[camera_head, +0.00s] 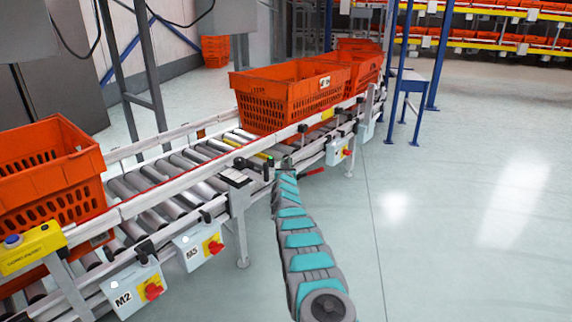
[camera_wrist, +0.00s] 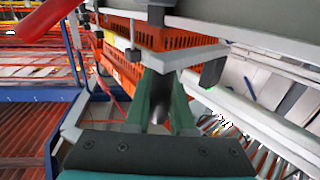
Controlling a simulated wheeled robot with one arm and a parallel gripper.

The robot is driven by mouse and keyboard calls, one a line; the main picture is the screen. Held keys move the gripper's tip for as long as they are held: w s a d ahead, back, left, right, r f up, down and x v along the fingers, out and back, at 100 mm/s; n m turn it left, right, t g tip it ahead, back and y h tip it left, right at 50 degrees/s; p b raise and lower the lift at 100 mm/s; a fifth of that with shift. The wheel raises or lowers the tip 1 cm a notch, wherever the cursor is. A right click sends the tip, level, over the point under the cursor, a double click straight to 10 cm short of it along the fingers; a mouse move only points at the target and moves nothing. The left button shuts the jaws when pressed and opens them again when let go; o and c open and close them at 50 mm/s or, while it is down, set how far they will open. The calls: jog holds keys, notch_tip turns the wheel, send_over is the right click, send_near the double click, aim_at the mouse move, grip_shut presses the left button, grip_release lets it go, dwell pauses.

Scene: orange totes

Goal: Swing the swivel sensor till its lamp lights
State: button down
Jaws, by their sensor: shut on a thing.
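My gripper (camera_head: 280,164) is at the near side rail of the roller conveyor, at the end of my arm's teal-and-grey links. In the wrist view, its two green fingers (camera_wrist: 163,75) point away and are shut on part of the swivel sensor. The sensor (camera_wrist: 160,97) shows only as a dark rounded body between the fingers, partly hidden by them. A pale bracket (camera_wrist: 178,54) with small dark blocks lies at the fingertips. In the head view the sensor is too small and covered to make out clearly. I cannot make out a lit lamp on it.
The conveyor (camera_head: 185,158) carries an orange tote (camera_head: 268,118) beyond my gripper and another tote (camera_head: 50,185) at left. Control boxes M2 (camera_head: 130,290) and M3 (camera_head: 195,246) hang from the near rail. A red part (camera_wrist: 48,18) juts in close at the wrist view's upper left. Floor at right is clear.

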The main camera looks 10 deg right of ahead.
jog(key=shift+a, duration=0.45)
jog(key=c, duration=0.8)
grip_release()
jog(key=shift+a, duration=0.15)
jog(key=shift+o, duration=0.2)
jog(key=shift+d, duration=0.25)
jog(key=s+a+b, duration=0.1)
jog(key=s, duration=0.6)
jog(key=shift+s+a, duration=0.25)
jog(key=shift+s, duration=0.05)
jog(key=shift+c, duration=0.3)
